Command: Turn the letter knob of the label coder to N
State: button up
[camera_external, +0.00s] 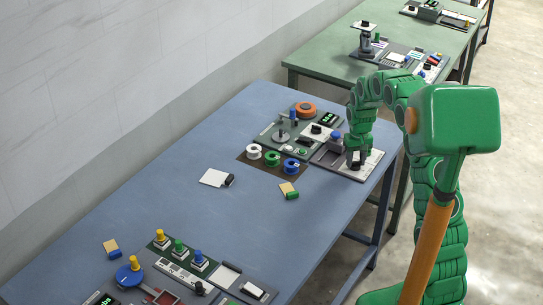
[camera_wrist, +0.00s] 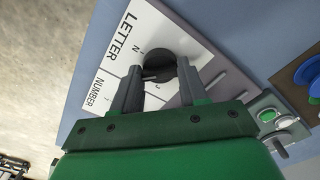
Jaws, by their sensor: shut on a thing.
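The label coder's white plate (camera_wrist: 152,22) shows the printed words LETTER and NUMBER in the wrist view. The black letter knob (camera_wrist: 160,68) sits on it, with an N printed just to its upper left and another mark below it. My gripper (camera_wrist: 159,76) has a grey finger on each side of the knob and is shut on it. A dark pointer seems to reach left from the knob, but the fingers crowd it and its exact setting is unclear. In the external view my gripper (camera_external: 355,160) is down at the coder (camera_external: 366,174), near the blue table's right edge.
Beside the coder is a panel (camera_external: 262,132) with an orange wheel and a dark display. White, green and blue rings (camera_external: 272,158) lie left of it. More control panels stand at the table's near end. The table's middle (camera_external: 170,190) is mostly clear.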

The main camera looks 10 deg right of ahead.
aim_at(356, 162)
jog(key=m, duration=0.4)
jog(key=shift+m, duration=1.8)
jog(key=o, duration=1.1)
notch_tip(356, 162, up, 7)
jog(key=shift+w+f, duration=0.1)
jog(key=shift+r, duration=0.55)
